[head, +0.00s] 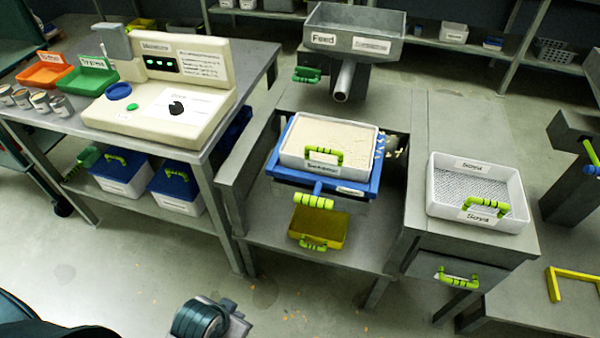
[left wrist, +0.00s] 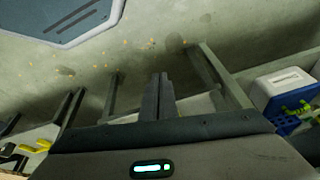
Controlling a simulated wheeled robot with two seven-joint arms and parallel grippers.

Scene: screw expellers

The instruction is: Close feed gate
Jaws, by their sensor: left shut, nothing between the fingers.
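The feed hopper (head: 355,30) is a grey, open-topped bin labelled "Feed" at the top centre of the head view. A round metal spout (head: 344,80) slopes down from under it. A dark block with a green handle (head: 307,74) sits left of the spout; I take this for the gate, but cannot tell how far open it is. My left gripper (left wrist: 158,78) is shut and empty in the left wrist view, over the floor. In the head view my left wrist is low at the bottom edge, well in front of the bench and far from the hopper.
Below the spout, a white tray of pale material (head: 338,137) sits in a blue frame (head: 378,165). A yellow tray (head: 318,228) is lower down. A white mesh tray (head: 475,190) stands right; a cream control panel (head: 160,95) stands left. Open floor lies in front.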

